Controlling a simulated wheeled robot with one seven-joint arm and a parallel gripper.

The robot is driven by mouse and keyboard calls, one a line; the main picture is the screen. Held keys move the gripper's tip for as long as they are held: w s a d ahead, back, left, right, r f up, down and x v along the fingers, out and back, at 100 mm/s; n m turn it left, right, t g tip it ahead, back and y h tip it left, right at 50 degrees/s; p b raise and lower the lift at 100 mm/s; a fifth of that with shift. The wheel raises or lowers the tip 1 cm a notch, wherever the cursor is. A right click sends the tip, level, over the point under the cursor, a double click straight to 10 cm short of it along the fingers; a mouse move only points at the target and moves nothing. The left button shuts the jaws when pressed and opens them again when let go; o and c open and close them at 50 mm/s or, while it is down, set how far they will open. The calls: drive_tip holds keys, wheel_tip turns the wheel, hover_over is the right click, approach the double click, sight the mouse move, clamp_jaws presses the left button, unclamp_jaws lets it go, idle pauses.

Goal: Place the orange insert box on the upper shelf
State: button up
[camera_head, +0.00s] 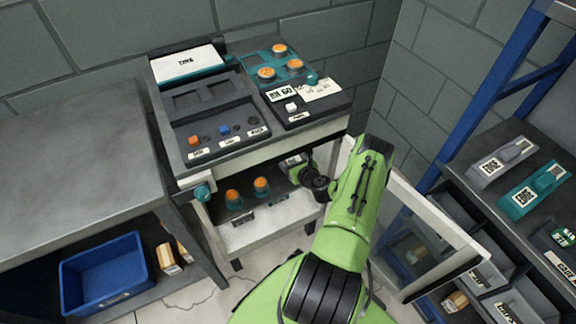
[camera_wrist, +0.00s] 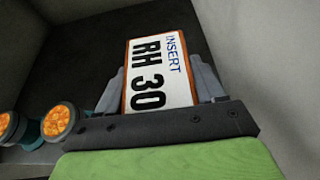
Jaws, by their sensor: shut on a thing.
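The orange insert box (camera_wrist: 157,62) has a white label reading "INSERT RH 30", with orange edges showing around it in the wrist view. My gripper (camera_wrist: 162,82) is shut on it, one grey finger on each side. In the head view my gripper (camera_head: 297,166) reaches into the open cabinet under the machine top. Only a small bit of the box's label shows there, and most of the box is hidden. The upper shelf (camera_head: 240,214) inside the cabinet carries two orange-topped teal pieces (camera_head: 261,186). Whether the box touches the shelf cannot be told.
The cabinet's clear door (camera_head: 440,222) stands open at the right, close to my arm. A blue rack (camera_head: 488,110) with bins is further right. A grey table (camera_head: 75,165) stands left, with a blue crate (camera_head: 104,274) below. Orange-topped pieces (camera_wrist: 58,122) are left of my gripper.

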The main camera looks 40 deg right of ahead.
wheel_tip(320, 180, down, 4)
drive_tip(key=shift+r+b, duration=0.1)
drive_tip(key=shift+b, duration=0.7)
drive_tip(key=o, duration=1.3)
drive_tip(key=shift+o, duration=0.2)
